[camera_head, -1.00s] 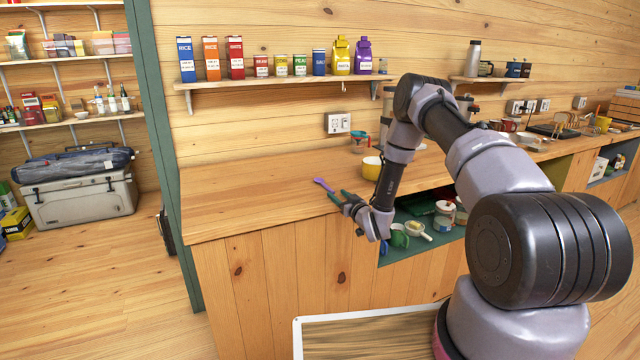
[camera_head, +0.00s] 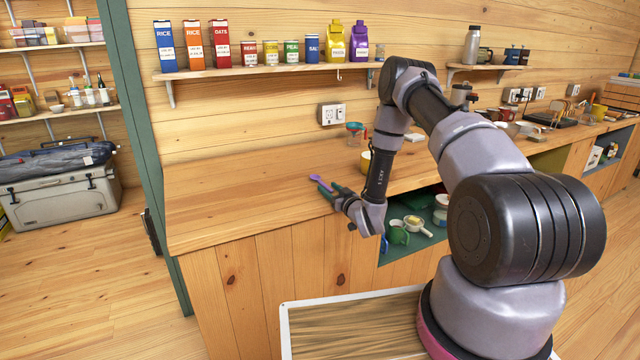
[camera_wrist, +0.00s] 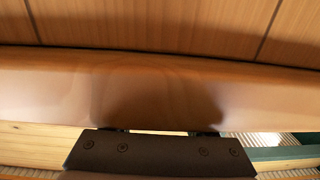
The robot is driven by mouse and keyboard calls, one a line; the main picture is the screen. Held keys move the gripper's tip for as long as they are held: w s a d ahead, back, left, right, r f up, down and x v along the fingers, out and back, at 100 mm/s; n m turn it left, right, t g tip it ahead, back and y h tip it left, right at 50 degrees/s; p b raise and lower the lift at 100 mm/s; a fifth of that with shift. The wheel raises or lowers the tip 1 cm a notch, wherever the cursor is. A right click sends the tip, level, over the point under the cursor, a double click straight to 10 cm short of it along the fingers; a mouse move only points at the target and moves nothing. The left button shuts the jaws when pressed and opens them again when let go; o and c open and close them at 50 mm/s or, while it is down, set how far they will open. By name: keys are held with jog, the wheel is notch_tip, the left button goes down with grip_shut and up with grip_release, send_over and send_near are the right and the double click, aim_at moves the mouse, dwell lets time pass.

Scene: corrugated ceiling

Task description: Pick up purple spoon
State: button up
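The purple spoon (camera_head: 318,178) lies on the wooden counter (camera_head: 230,192) near its front edge. Its head points to the back left, and its handle runs towards my gripper. My gripper (camera_head: 330,187) is at the counter's front edge, just to the right of the spoon's head. Its two dark green fingers stand apart, so it is open. I cannot tell whether the handle lies between the fingers or whether they touch it. The wrist view shows the counter's edge (camera_wrist: 60,92) close up; the spoon is not visible there.
A wall shelf (camera_head: 270,69) carries food packages. The counter's left part is clear.

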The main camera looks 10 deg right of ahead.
grip_shut()
jog(key=shift+r, duration=0.1)
